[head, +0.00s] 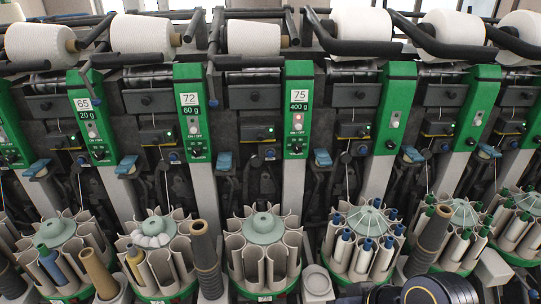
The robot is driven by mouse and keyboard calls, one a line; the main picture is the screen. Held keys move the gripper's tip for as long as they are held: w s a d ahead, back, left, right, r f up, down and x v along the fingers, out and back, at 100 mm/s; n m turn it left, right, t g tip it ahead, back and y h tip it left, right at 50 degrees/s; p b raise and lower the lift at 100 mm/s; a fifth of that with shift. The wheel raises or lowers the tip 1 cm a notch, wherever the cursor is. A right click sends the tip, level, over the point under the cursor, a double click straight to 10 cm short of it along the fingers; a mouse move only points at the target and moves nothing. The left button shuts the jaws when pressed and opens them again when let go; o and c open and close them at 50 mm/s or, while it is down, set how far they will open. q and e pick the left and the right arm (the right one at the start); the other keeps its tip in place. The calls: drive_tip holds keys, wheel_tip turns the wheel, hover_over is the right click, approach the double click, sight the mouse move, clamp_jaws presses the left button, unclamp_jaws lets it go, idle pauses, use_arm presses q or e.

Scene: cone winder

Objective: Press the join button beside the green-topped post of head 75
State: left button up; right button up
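The green-topped post of head 75 (298,80) stands near the middle of the head view, with a white card reading 75 and 400 g. Its green panel carries a small pinkish-red lit spot (298,117) and a small dark knob lower down. A small blue round button (270,153) sits on the dark machine face just left of this post. I cannot read any marking that names it as the join button. Neither gripper can be made out. A dark rounded part, likely of my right arm, shows at the bottom right edge.
Other green-topped posts, 72 (190,85) and 65 (86,103), stand to the left. White yarn packages (253,38) and black handles line the top. Round bobbin magazines (264,228) and brown cones (207,252) stick up in front of the machine.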

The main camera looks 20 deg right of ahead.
clamp_jaws()
idle(1.5)
